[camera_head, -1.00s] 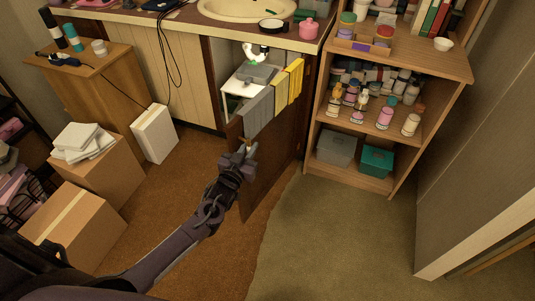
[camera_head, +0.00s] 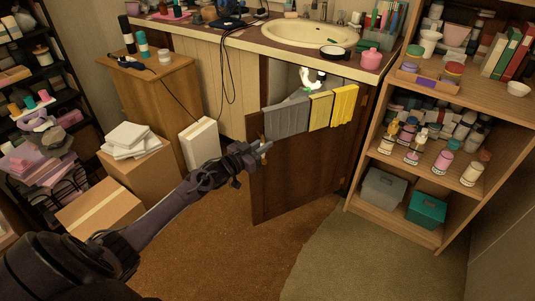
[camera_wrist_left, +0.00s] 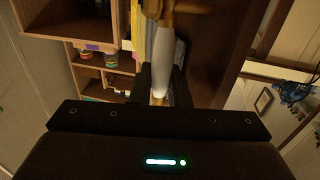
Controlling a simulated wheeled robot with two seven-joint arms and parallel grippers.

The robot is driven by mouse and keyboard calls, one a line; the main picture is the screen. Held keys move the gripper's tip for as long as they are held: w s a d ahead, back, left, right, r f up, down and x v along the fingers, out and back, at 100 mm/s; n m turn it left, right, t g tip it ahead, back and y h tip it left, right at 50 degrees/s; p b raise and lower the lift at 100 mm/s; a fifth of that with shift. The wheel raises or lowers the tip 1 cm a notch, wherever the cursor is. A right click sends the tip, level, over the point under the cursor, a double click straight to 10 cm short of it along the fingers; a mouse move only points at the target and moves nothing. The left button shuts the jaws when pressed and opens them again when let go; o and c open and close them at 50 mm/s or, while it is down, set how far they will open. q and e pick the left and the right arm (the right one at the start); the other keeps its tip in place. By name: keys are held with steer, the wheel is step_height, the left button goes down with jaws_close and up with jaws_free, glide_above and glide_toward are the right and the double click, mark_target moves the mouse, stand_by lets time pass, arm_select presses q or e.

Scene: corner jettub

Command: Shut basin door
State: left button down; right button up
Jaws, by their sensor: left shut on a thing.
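The brown basin door (camera_head: 305,185) stands partly open under the counter with the basin (camera_head: 308,33). Its free edge points left, and grey and yellow towels (camera_head: 305,113) hang over its top. My left gripper (camera_head: 262,148) is at the upper free edge of the door, shut on the door's handle. In the left wrist view, the pale handle (camera_wrist_left: 162,58) runs between the dark fingers of my left gripper (camera_wrist_left: 160,85). Much of the handle is hidden by the gripper in the head view. My right gripper is not in view.
A wooden shelf unit (camera_head: 445,85) with bottles and boxes stands right of the door. The brown carpet (camera_head: 225,245) before the door is clear.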

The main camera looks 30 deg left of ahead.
arm_select(q)
steer(key=shift+a, duration=0.15)
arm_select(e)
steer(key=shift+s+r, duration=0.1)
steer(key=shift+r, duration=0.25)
arm_select(q)
steer(key=c, duration=1.7)
jaws_free()
steer(key=shift+c, duration=0.2)
steer(key=p+v, duration=0.1)
steer(key=v, duration=0.6)
steer(key=shift+s+p, duration=0.35)
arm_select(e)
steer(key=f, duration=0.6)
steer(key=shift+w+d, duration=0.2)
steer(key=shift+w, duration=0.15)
